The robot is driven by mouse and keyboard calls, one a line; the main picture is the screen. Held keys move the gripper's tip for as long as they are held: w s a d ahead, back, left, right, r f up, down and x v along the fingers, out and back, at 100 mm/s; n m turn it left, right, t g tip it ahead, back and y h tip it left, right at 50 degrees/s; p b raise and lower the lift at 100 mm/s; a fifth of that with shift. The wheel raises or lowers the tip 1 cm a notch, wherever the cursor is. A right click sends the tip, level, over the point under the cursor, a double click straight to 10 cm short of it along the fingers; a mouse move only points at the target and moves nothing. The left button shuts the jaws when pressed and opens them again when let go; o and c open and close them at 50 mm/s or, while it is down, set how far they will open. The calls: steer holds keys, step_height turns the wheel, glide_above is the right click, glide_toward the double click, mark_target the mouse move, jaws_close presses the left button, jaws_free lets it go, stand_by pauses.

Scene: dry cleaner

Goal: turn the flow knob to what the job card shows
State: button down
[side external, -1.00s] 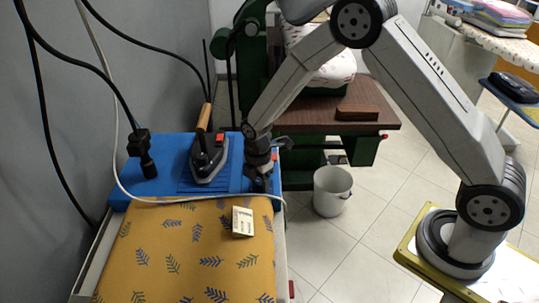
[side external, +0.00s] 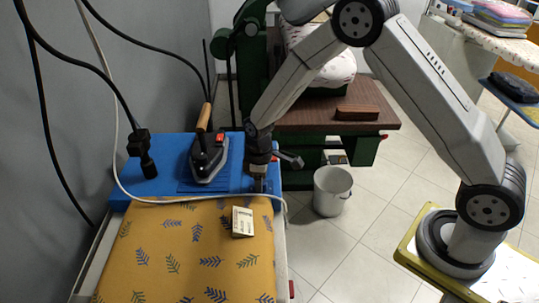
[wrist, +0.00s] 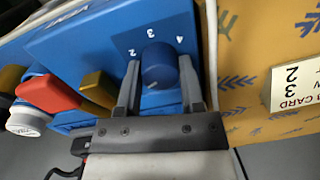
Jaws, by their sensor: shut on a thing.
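The blue flow knob (wrist: 159,62) sits on the blue panel, with the printed numbers 2, 3 and 4 around it. My gripper (wrist: 160,75) is shut on the knob, one finger on each side; it also shows at the right end of the blue panel in the side view (side external: 259,184). The white job card (side external: 242,222) lies on the yellow leaf-print cloth. In the wrist view the card (wrist: 293,88) is cut off at the right edge; the word CARD and the digits 3 and 2 show.
An iron (side external: 208,155) stands on the blue panel (side external: 172,183), left of my gripper. A pale cable (side external: 160,199) runs across the panel's front edge. A white bucket (side external: 331,192) stands on the floor to the right.

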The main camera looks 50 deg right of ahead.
steer(key=m, duration=0.5)
steer(key=shift+m, duration=0.3)
steer(key=m, duration=0.6)
steer(key=shift+d, duration=0.1)
steer(key=m, duration=0.5)
steer(key=shift+m+t, duration=0.3)
steer(key=m, duration=0.5)
steer(key=shift+s, duration=0.1)
steer(key=shift+m, duration=0.3)
steer(key=shift+c, duration=1.1)
jaws_free()
steer(key=shift+r, duration=0.2)
